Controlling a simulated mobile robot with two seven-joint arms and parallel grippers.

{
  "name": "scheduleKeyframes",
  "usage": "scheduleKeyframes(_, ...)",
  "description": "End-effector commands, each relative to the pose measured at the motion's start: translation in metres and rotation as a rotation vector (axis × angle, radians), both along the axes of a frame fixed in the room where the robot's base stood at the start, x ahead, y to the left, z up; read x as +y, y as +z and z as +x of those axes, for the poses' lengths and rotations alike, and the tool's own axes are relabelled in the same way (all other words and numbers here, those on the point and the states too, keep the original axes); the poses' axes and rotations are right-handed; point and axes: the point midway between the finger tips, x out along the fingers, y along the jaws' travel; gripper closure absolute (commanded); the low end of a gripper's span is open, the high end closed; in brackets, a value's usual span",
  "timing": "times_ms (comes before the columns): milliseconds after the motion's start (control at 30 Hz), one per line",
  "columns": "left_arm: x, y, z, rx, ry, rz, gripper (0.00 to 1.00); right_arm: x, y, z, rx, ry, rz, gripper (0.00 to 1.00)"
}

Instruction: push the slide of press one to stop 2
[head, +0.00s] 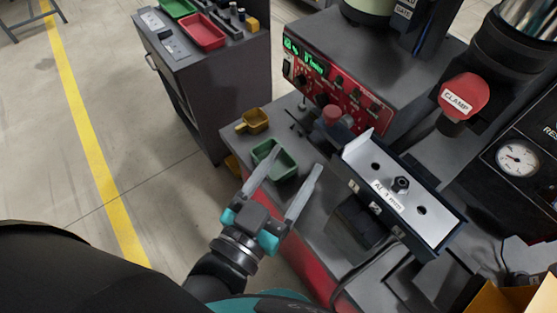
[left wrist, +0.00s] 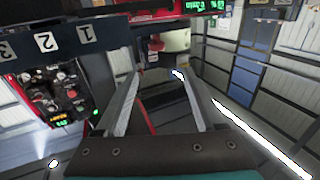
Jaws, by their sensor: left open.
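A long dark rail with a pale top plate labelled "AL 1 mm" (head: 360,152) lies across the bench beneath the machine. My right gripper is not in view.
A green tray (head: 287,165) and a yellow scoop-like container (head: 254,121) sit near my left fingers. A red-topped button (head: 333,114) stands by the rail's left end. A red control panel (head: 335,80) is behind. A red CLAMP knob (head: 464,97) overhangs right.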

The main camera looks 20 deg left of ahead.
Motion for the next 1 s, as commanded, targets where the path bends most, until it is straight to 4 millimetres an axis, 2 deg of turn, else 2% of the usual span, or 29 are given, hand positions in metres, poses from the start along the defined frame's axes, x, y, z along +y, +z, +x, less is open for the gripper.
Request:
scheduleKeyframes(100,0.004,-0.002,-0.012,0.003,0.000,-0.001,0.29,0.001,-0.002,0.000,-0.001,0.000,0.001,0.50)
scheduleKeyframes(300,0.007,-0.001,-0.021,-0.001,0.001,-0.001,0.29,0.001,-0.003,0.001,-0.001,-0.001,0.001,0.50)
scheduleKeyframes(900,0.007,0.000,-0.023,-0.001,0.000,-0.001,0.29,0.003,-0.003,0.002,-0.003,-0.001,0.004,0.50)
scheduleKeyframes(1000,0.006,-0.008,-0.022,0.011,-0.001,0.001,0.29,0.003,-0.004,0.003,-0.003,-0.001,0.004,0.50)
